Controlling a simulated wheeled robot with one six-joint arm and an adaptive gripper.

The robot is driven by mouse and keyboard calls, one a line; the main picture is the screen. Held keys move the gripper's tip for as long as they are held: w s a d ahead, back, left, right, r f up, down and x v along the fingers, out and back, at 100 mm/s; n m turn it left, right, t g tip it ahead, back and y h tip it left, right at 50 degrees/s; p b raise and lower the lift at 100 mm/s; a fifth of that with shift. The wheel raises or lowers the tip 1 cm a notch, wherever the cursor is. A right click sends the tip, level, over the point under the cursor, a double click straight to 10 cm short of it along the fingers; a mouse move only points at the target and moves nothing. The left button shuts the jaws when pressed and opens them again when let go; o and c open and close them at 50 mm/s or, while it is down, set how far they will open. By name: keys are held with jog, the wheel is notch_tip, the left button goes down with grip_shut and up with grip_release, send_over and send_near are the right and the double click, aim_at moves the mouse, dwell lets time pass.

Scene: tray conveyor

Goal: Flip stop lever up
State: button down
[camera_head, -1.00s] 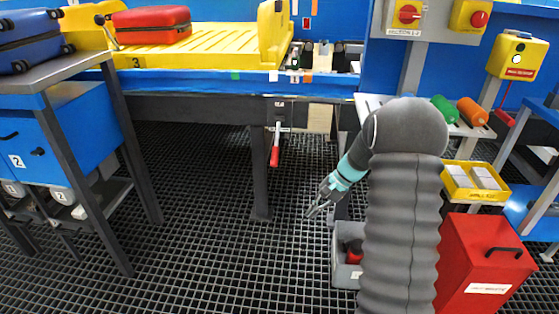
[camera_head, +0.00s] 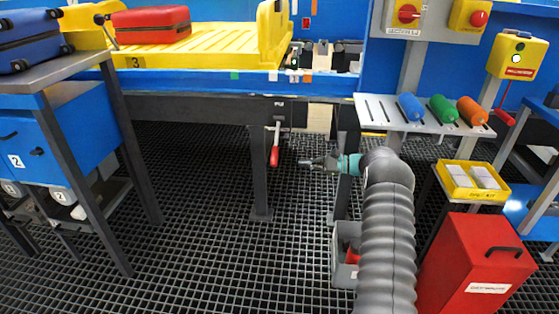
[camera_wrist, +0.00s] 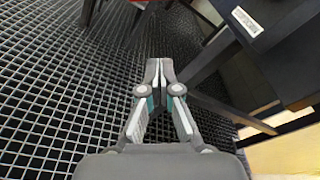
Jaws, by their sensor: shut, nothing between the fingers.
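The stop lever (camera_head: 275,146) hangs down under the conveyor's front edge, with its red handle at the lower end. A bit of red at the top of the wrist view (camera_wrist: 140,2) looks like its handle. My gripper (camera_head: 303,163) is to the right of the red handle, at about its height in the head view, and points left. A gap shows between the fingertips and the handle. In the wrist view my gripper (camera_wrist: 155,66) is shut and empty, its fingertips together above the floor grating.
Conveyor legs (camera_head: 260,175) stand left of and behind my gripper. A grey bin (camera_head: 345,245) stands on the floor below my arm. A shelf with coloured rolls (camera_head: 425,112) and a red box (camera_head: 478,262) are to the right.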

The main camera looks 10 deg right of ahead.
aim_at(276, 144)
jog(key=shift+a, duration=0.1)
jog(key=x, duration=1)
jog(key=shift+s+r+p, duration=0.7)
jog(key=shift+s+r, duration=0.55)
jog(key=shift+r, duration=0.3)
